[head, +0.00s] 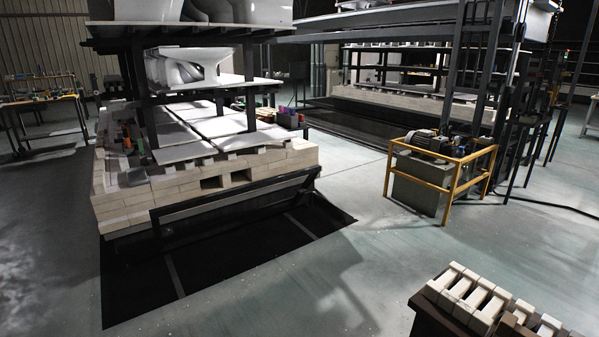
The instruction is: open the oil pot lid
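I cannot make out an oil pot or its lid for certain in the head view. Small items sit on the pale brick deck edge of the kiln car (165,190) at left, among them a dark grey object (137,176) and an orange object (127,143). They are too small to name. Several small coloured items (288,113) sit near the car's far right side. My gripper and arm are not in this view.
A dark pit (235,257) with a black frame lies before the car. A motor unit (430,145) stands inside a yellow rail (470,158) at right. Pale blocks (475,295) lie on a dark stand at the lower right. The grey floor (370,240) between is clear.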

